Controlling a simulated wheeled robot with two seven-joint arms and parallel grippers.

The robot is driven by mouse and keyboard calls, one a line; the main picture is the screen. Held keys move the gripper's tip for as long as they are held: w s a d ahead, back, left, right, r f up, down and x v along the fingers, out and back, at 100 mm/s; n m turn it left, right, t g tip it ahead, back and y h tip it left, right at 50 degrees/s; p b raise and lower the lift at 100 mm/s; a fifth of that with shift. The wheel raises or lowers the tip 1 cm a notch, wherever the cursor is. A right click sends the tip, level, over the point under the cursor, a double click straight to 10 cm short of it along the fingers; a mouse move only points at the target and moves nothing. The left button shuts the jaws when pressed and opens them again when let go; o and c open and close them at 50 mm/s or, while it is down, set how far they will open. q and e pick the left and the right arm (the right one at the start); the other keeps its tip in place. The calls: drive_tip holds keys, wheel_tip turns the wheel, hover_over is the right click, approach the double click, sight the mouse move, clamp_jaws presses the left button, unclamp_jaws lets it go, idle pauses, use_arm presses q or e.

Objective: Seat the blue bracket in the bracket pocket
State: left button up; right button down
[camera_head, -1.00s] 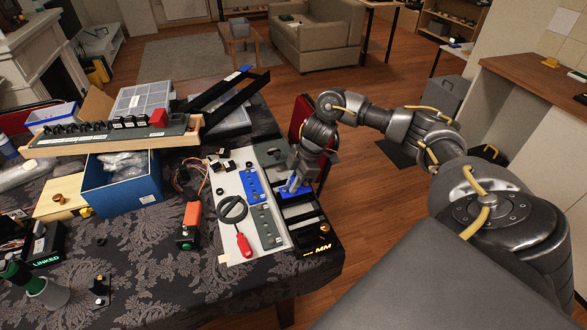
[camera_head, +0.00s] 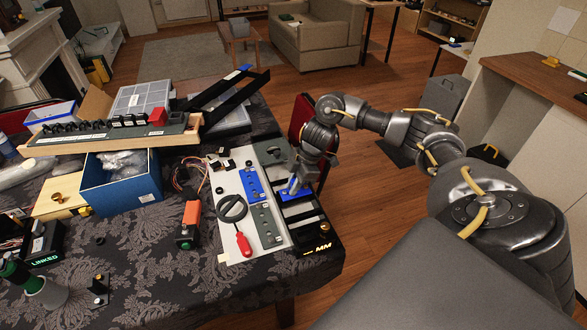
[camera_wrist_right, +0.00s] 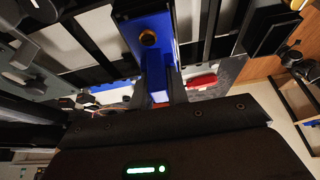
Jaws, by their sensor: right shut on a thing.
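My right gripper (camera_head: 295,187) is shut on the blue bracket (camera_head: 289,194), low over the black panel (camera_head: 318,236) at the table's right edge. In the right wrist view the bracket (camera_wrist_right: 158,62) stands between the two fingers, with a brass-coloured round part near its far end. In the head view the gripper hides part of the bracket. I cannot tell whether it touches the panel, and I cannot make out the bracket pocket clearly. My left gripper is out of view.
Left of the panel, a white board (camera_head: 229,241) carries a blue plate (camera_head: 252,184), a black ring and a red-handled tool (camera_head: 243,243). A blue box (camera_head: 118,195), an orange-and-black device (camera_head: 190,222) and a long rack (camera_head: 105,141) stand farther left.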

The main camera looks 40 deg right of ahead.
sight(306, 186)
drive_tip(key=shift+f, duration=0.75)
drive_tip(key=c, duration=1.3)
unclamp_jaws()
drive_tip(key=v, duration=0.9)
drive_tip(key=shift+r, duration=0.35)
drive_tip(key=shift+s+d+r, duration=0.1)
drive_tip(key=shift+d+r, duration=0.2)
drive_tip(key=shift+r, duration=0.2)
